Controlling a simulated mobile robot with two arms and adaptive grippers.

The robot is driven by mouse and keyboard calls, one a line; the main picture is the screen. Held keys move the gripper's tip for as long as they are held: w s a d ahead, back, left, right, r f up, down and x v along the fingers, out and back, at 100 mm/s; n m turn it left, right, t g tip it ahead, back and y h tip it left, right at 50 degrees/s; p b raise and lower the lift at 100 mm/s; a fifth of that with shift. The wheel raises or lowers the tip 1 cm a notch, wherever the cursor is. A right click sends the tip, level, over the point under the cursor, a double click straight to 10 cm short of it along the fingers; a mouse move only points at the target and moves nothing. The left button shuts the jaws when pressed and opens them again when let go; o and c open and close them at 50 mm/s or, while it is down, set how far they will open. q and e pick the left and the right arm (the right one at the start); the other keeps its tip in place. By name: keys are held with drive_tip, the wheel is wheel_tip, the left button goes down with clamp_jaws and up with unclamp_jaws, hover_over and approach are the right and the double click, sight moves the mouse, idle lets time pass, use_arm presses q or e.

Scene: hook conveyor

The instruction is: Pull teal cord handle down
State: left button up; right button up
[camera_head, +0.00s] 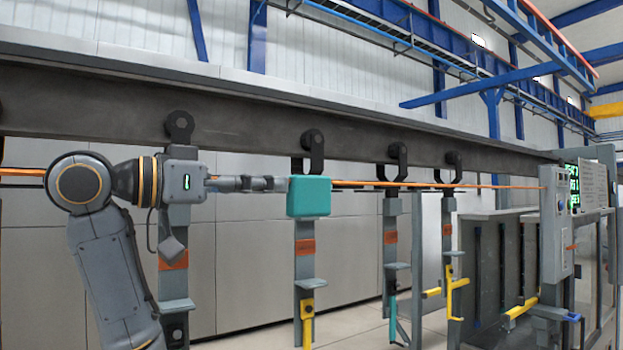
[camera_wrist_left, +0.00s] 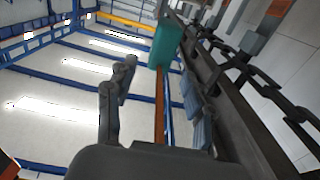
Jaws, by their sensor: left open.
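The teal cord handle (camera_head: 309,197) is a rounded block on an orange cord (camera_head: 440,186) strung level in front of the hanging hooks. My left gripper (camera_head: 272,184) comes in from the left, its fingers pointing right, with the tips just short of the handle's left side. In the wrist view, the teal handle (camera_wrist_left: 166,43) lies ahead, beyond and between the two spread fingers (camera_wrist_left: 157,80). The fingers are open and empty, with the orange cord (camera_wrist_left: 159,118) running between them. I cannot tell whether the tips touch the handle. My right gripper is in neither view.
A dark overhead rail (camera_head: 250,125) carries several hook hangers, one (camera_head: 305,262) directly behind the handle. A grey control post (camera_head: 556,225) stands at the cord's right end, beside bins and yellow hooks. Below the handle, in front of the hangers, the space looks clear.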

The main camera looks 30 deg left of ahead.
sight(309, 187)
use_arm(q)
drive_tip(key=p+x, duration=0.2)
drive_tip(key=x, duration=0.5)
drive_tip(key=shift+w+r+p, duration=0.15)
drive_tip(key=shift+w+p, duration=0.05)
drive_tip(key=shift+p, duration=0.1)
drive_tip(key=shift+w+d, duration=0.3)
drive_tip(key=shift+w, duration=0.35)
drive_tip(key=shift+s, duration=0.1)
drive_tip(key=shift+a, duration=0.1)
drive_tip(key=shift+c, duration=1.3)
clamp_jaws()
